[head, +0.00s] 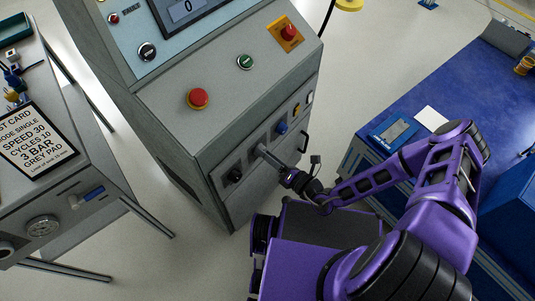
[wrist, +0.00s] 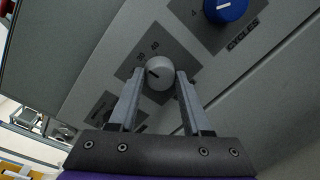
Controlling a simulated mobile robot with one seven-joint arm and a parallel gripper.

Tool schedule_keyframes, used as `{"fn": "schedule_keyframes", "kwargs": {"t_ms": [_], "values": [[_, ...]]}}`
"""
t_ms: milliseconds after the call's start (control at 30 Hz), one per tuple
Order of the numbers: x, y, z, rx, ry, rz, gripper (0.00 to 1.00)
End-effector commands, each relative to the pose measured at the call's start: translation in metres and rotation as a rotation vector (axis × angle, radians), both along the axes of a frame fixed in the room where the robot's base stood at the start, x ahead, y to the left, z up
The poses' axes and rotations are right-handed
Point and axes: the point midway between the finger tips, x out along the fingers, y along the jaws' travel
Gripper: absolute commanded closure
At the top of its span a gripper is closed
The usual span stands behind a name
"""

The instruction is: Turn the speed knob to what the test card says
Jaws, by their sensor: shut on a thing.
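The speed knob, a light grey round knob (wrist: 159,73), sits on a dark label plate on the machine's sloped lower panel. My gripper (wrist: 161,80) is shut on the knob, one finger on each side. In the head view my gripper (head: 262,151) reaches the panel and covers the knob.
A blue knob (wrist: 226,8) labelled CYCLES is to the right of the grey knob. A black knob (head: 235,175) is on its left in the head view. A red button (head: 198,98) and a display (head: 187,7) reading 0 are higher on the machine.

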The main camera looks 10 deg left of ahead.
Motion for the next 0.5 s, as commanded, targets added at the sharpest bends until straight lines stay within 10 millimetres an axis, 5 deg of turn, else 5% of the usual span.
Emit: {"fn": "schedule_keyframes", "kwargs": {"t_ms": [500], "values": [[-0.0009, -0.0006, -0.0015, 0.015, 0.038, 0.001, 1.00]]}}
